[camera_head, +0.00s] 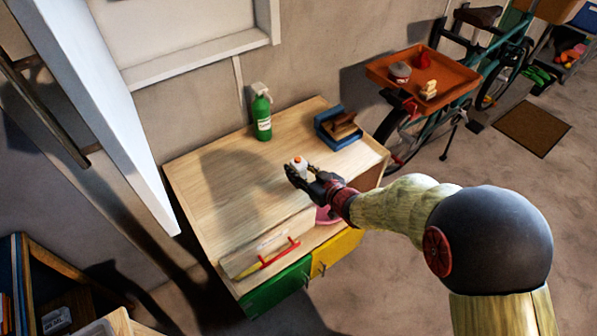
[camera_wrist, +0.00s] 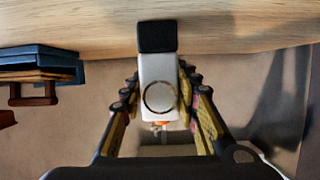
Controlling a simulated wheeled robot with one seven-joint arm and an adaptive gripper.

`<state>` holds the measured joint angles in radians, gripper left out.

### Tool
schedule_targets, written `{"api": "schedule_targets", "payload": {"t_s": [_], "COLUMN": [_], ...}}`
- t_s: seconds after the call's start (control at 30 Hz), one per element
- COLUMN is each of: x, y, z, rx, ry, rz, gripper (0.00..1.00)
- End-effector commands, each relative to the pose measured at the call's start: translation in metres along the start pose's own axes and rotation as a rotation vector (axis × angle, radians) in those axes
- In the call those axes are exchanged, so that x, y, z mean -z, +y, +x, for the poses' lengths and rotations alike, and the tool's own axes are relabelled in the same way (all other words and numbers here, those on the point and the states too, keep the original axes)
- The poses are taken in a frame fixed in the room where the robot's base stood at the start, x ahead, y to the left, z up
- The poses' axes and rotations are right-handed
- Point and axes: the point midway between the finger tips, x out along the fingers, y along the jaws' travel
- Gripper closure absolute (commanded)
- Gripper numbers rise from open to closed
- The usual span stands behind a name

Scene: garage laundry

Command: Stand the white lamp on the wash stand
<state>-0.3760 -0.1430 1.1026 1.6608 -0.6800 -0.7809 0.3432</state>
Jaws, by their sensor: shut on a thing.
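The white lamp (camera_head: 298,169) is small, with an orange tip on top. In the wrist view the lamp (camera_wrist: 160,85) shows a white body with a dark ring and a black end towards the wood. My gripper (camera_head: 303,172) is shut on the lamp, with one finger on each side in the wrist view (camera_wrist: 160,100). The lamp looks upright. The wash stand (camera_head: 215,190) has a light wood top and green and yellow doors; its top also shows in the wrist view (camera_wrist: 240,38). The lamp is over this top; I cannot tell whether it touches.
A green spray bottle (camera_head: 262,117) and a blue tray (camera_head: 338,138) stand at the back. A tool with a red and yellow handle (camera_head: 268,257) lies at the front. A pink thing (camera_head: 325,215) is partly hidden by my arm. The top's left and middle are clear.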

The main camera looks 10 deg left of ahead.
Motion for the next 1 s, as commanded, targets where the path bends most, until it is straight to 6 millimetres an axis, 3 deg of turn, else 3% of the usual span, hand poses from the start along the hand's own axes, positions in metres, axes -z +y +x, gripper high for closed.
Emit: {"api": "schedule_targets", "payload": {"t_s": [0.27,0.3,0.6,1.0], "x": [-0.0018,-0.0017,-0.0013,0.0029], "y": [0.0000,-0.0001,-0.0002,0.0003], "z": [0.0009,0.0006,0.0004,-0.0051], "rx": [0.000,0.000,0.000,-0.001], "ry": [0.001,0.000,0.000,0.000], "rz": [0.000,0.000,0.000,0.000], "gripper": [0.98,0.67,0.51,0.51]}}
